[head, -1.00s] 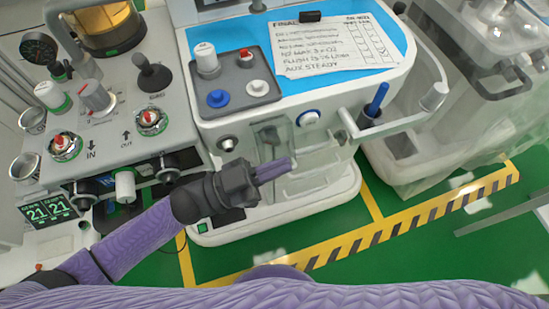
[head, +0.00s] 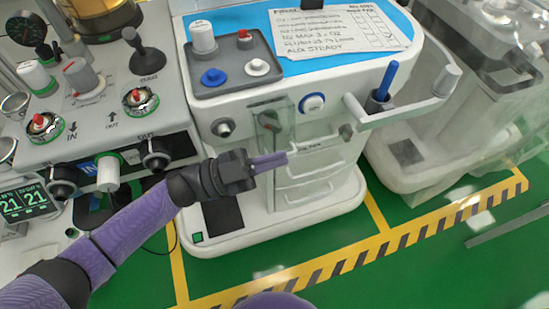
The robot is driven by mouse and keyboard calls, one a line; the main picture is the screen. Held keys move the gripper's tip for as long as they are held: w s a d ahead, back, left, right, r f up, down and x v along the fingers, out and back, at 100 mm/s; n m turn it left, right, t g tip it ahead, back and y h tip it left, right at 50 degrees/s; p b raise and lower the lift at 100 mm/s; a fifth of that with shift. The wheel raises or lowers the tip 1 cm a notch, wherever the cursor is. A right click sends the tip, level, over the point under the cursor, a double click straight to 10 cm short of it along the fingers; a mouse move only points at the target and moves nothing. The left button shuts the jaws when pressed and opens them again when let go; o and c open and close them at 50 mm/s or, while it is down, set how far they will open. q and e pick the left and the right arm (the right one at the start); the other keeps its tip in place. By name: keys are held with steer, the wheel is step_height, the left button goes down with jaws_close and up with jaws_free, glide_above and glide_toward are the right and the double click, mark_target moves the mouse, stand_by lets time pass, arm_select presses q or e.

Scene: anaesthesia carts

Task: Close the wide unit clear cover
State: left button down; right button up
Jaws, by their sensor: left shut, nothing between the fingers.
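The wide unit (head: 250,225) is the white cart in the middle, with a blue top. Its clear cover (head: 270,122) is a see-through panel on the front, left of the round blue-ringed knob. It seems to stand out from the front at an angle, leaving the white drawer fronts (head: 320,170) to its right uncovered. My left gripper (head: 285,159) is shut and empty, with its purple fingers pointing right. My right gripper is out of view.
A white handle bar (head: 425,110) with a blue pen-like stick (head: 388,80) juts from the cart's right front. A grey panel with knobs (head: 85,95) stands at left. A plastic-draped cart (head: 430,150) is at right. Green floor with a striped line (head: 400,243) lies in front.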

arm_select(q)
steer(key=shift+w+a+f+m+b, duration=0.1)
steer(key=shift+w+f+m+b, duration=0.25)
steer(key=shift+m, duration=0.35)
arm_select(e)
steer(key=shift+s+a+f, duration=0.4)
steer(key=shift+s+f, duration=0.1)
arm_select(q)
steer(key=shift+s, duration=0.1)
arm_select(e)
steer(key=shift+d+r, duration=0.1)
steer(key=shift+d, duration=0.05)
